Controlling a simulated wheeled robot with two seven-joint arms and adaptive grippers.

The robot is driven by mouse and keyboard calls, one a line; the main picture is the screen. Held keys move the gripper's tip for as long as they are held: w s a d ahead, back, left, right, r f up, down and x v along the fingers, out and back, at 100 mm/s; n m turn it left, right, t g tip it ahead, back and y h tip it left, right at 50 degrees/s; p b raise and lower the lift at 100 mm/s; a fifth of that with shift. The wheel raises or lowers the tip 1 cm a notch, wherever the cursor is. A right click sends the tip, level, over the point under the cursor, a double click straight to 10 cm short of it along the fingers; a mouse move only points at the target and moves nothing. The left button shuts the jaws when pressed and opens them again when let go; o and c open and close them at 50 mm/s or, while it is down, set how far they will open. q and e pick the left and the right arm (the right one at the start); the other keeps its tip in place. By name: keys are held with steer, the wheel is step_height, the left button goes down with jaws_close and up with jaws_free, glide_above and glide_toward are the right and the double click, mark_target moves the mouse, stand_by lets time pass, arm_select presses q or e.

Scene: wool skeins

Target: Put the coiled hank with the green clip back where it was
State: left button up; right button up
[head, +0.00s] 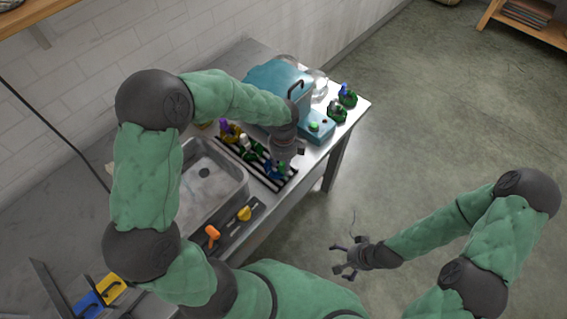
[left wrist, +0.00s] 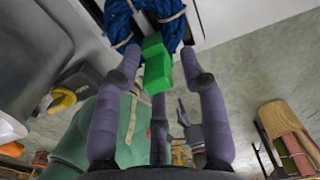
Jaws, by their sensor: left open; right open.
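The coiled hank with the green clip is dark blue, and its blue yarn (left wrist: 122,20) shows at the top of the left wrist view. Its green clip (left wrist: 157,65) stands between the fingers of my left gripper (left wrist: 160,70), which are apart. In the head view my left gripper (head: 279,168) is low over the near right end of the striped rack (head: 258,181), and partly hides the blue hank (head: 268,173) there. Whether the fingers touch the clip is unclear. My right gripper (head: 347,258) is open and empty over the floor, right of the counter.
Other hanks with a purple clip (head: 225,127) and a white clip (head: 243,140) stand further back in the rack. A teal machine (head: 275,80) stands behind. Two dark green hanks (head: 346,97) sit at the counter's far right. A sink (head: 207,180) is left of the rack.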

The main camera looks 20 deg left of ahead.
arm_select(q)
step_height(320, 180, up, 12)
steer(key=p, duration=0.3)
steer(key=shift+f, duration=0.2)
stand_by(0.3)
